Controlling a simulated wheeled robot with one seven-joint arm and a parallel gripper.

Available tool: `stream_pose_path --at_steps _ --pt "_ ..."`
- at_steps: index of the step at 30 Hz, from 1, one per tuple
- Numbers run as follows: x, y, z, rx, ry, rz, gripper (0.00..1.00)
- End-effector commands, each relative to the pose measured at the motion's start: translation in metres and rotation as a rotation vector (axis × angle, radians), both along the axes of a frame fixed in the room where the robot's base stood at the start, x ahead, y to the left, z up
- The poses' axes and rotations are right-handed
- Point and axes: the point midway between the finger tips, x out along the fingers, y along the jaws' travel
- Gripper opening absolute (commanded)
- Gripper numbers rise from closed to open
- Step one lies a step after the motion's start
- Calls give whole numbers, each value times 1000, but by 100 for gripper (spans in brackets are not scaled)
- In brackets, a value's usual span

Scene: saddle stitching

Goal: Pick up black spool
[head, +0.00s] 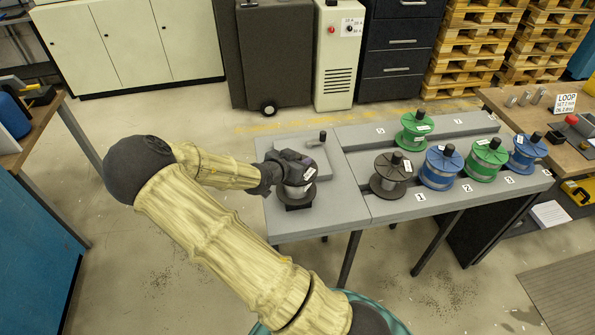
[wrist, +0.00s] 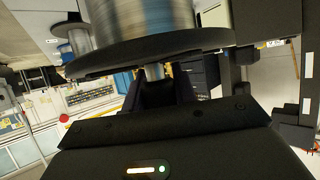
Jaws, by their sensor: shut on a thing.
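A black spool (head: 299,192) with silver wire and a white label is at my gripper (head: 291,168), over the left grey table. My gripper is shut on it, and my dark wrist hides its top. In the wrist view, the spool's black flange (wrist: 150,52) and silver winding (wrist: 150,18) fill the upper middle, right at the fingers (wrist: 162,92). A dark block (head: 300,207) shows just under the spool; I cannot tell whether they touch. A second dark spool (head: 390,174) stands upright at the spot marked 1 on the right grey table.
Two green spools (head: 416,129) (head: 486,159) and two blue spools (head: 440,166) (head: 526,151) stand on the grey rack table (head: 400,209). A small crank handle (head: 322,137) rises behind my gripper. A wooden bench (head: 575,155) is at the right. Cabinets and pallets line the back.

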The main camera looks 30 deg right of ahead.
Motion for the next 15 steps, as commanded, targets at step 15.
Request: stream_pose_path --at_steps 15 --pt "1 0 63 -3 -7 1 0"
